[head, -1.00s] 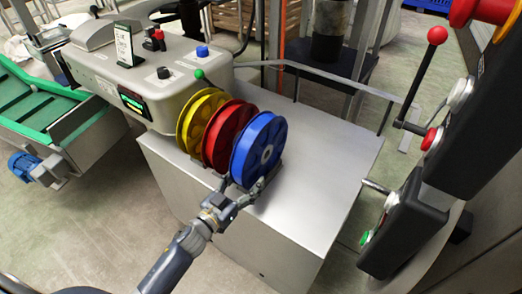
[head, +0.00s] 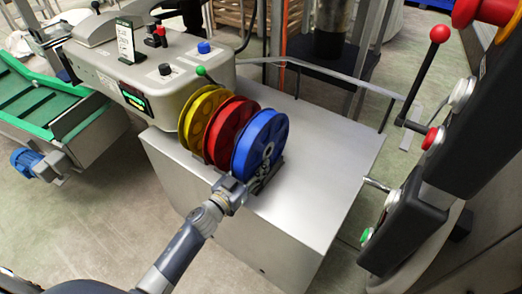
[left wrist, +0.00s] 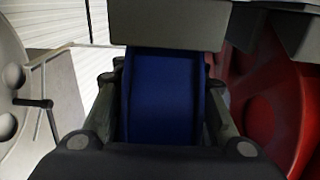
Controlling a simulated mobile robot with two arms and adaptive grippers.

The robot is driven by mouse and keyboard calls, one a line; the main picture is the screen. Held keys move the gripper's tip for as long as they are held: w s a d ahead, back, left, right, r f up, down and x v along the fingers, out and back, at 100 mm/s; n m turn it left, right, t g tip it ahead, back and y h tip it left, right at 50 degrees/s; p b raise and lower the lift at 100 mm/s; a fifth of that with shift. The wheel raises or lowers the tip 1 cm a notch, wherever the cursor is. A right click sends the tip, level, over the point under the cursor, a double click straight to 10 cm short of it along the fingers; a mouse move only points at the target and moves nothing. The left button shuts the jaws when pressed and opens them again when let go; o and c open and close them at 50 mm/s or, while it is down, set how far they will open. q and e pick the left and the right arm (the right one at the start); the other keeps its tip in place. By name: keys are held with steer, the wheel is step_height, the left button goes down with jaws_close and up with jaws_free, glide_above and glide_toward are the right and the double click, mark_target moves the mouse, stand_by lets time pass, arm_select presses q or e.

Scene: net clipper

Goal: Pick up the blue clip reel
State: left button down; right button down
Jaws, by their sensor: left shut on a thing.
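The blue clip reel (head: 262,140) stands upright at the front right end of a row of reels on the metal cabinet. My left gripper (head: 253,176) reaches it from the front, with its fingers at the lower part of the reel. In the left wrist view, the blue reel (left wrist: 162,95) lies between the two fingers, and the gripper (left wrist: 163,120) is shut on it. The red reel (head: 228,128) stands just behind it and also shows at the right of the left wrist view (left wrist: 280,85). My right gripper is not in view.
A yellow reel (head: 200,112) stands behind the red one. The metal cabinet top (head: 320,150) is clear to the right. A control box with buttons (head: 160,75) is at the back left. A dark post with a red-knobbed lever (head: 439,34) stands at the right.

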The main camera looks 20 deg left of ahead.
mark_target(254, 142)
arm_select(q)
steer(key=shift+r, duration=0.1)
steer(key=shift+r, duration=0.25)
step_height(254, 142, up, 9)
steer(key=p, duration=0.3)
steer(key=shift+f, duration=0.2)
steer(key=shift+r, duration=0.4)
